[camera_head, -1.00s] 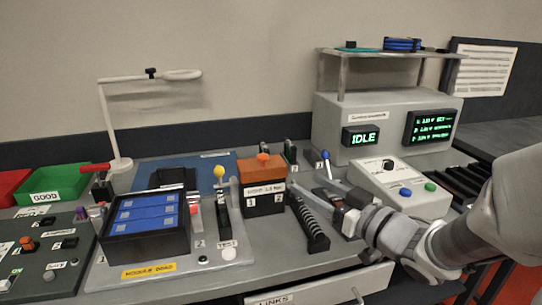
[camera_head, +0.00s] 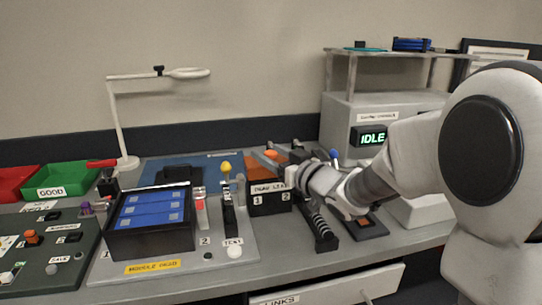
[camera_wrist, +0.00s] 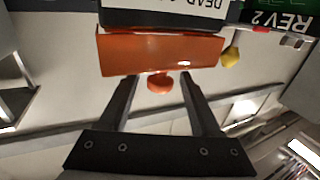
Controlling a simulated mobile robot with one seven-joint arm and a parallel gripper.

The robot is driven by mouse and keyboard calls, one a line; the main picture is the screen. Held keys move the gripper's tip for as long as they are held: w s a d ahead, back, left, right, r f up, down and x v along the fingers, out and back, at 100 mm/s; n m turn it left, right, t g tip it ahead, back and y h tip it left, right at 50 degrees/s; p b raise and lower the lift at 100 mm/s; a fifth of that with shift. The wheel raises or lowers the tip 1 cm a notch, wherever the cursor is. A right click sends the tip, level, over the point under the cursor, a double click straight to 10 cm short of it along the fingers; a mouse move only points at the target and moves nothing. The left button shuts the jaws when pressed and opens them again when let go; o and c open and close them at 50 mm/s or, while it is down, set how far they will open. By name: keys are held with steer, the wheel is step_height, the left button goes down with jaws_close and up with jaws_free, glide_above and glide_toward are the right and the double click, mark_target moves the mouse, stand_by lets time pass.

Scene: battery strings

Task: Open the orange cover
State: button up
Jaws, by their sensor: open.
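The orange cover (camera_head: 276,158) sits shut on top of a dark box (camera_head: 268,204) with a label and the numbers 1 and 2. In the head view my gripper (camera_head: 281,151) is over the cover and hides part of it. In the wrist view the orange cover (camera_wrist: 165,52) spans the upper middle, with its round orange knob (camera_wrist: 160,83) below it. My open fingers (camera_wrist: 160,79) lie on either side of the knob in that view, with gaps showing. I cannot tell whether they touch the cover.
A black tray with blue modules (camera_head: 148,212) and a yellow-knobbed lever (camera_head: 226,168) stand left of the box. A black ribbed strip (camera_head: 318,228) lies to the right. A grey unit reading IDLE (camera_head: 372,137) stands behind my arm. Green (camera_head: 80,182) and red bins are far left.

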steer(key=shift+a, duration=0.1)
jaws_close()
stand_by(0.3)
stand_by(1.1)
